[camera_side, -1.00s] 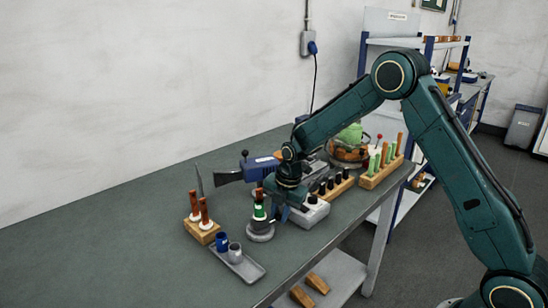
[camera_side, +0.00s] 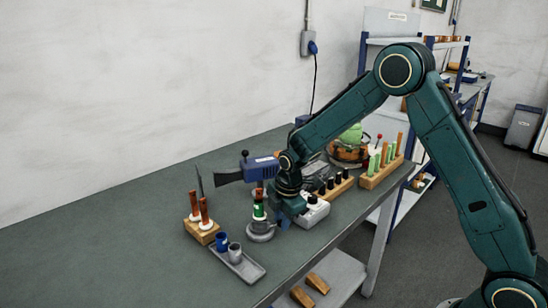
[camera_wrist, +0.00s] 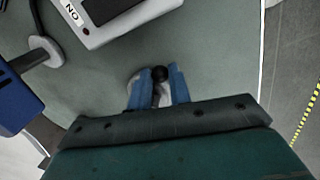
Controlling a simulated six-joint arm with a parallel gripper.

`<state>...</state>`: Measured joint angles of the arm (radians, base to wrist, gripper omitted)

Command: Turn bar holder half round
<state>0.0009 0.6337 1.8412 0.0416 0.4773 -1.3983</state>
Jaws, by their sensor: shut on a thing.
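The bar holder, as I take it, is a grey round-based stand (camera_side: 260,232) with a green and white piece and a copper-coloured bar upright on it. It stands on the bench behind the small grey tray. My gripper (camera_side: 284,222) is low over the bench, just right of the stand, and hides part of what is there. In the wrist view my gripper's blue fingers (camera_wrist: 159,90) are closed around a dark round-topped piece (camera_wrist: 159,73). A pale round base (camera_wrist: 133,86) shows partly behind the fingers. Whether the dark piece belongs to the bar holder is not clear.
A grey tray (camera_side: 242,267) with a blue cup and a grey cup lies in front. A wooden block (camera_side: 203,232) with copper-handled tools stands left. A pale boxy device (camera_side: 315,214) and racks (camera_side: 381,172) stand right. The bench's left part is clear.

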